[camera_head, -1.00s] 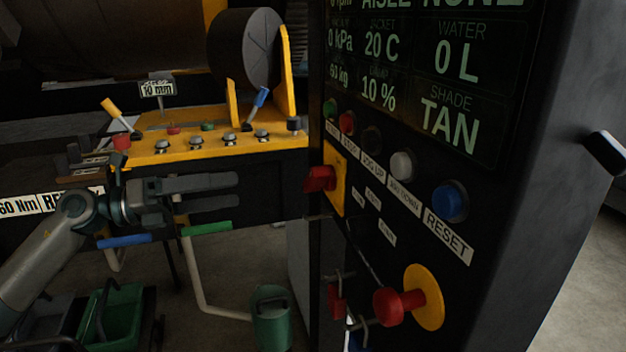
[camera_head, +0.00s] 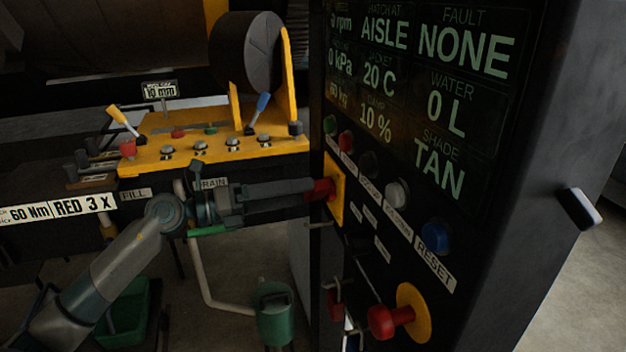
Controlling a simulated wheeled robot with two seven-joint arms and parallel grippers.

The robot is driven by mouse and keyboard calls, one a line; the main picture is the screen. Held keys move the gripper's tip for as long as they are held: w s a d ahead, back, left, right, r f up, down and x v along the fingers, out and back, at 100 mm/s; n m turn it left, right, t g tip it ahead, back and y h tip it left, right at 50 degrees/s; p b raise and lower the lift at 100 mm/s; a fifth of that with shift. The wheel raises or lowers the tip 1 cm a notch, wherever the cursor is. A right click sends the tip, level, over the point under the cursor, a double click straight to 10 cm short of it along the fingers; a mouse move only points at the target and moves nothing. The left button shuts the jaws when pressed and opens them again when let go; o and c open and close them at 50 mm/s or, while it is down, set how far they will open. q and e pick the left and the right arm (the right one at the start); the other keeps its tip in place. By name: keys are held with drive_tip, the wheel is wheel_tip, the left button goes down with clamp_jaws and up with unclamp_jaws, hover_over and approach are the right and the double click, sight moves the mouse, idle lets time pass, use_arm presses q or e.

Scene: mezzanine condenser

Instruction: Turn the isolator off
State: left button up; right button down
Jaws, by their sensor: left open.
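The isolator is a red handle (camera_head: 324,187) on a yellow plate (camera_head: 338,190), low on the left edge of the black control panel. My left gripper (camera_head: 310,196) reaches in from the left with its fingers pointing at the red handle. The jaws are open, and the fingertips are at the handle and overlap part of it in the picture. I cannot tell whether they touch it. My right gripper is not in view.
A red mushroom button (camera_head: 383,322) on a yellow disc sits lower on the panel. A yellow lever console (camera_head: 190,165) stands behind my arm.

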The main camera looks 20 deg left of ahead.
sight(313, 199)
use_arm(q)
drive_tip(key=p+x, duration=0.1)
drive_tip(key=x, duration=0.2)
drive_tip(key=shift+w+d+r, duration=0.15)
drive_tip(key=shift+w+d, duration=0.05)
drive_tip(key=shift+d, duration=0.1)
drive_tip(key=shift+w+d+p, duration=0.25)
drive_tip(key=shift+d+p, duration=0.05)
drive_tip(key=shift+d, duration=0.1)
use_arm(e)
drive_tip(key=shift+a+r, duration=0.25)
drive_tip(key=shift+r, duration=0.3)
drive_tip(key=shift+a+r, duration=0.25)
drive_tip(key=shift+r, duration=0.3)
use_arm(q)
drive_tip(key=shift+c, duration=0.6)
drive_tip(key=c, duration=0.9)
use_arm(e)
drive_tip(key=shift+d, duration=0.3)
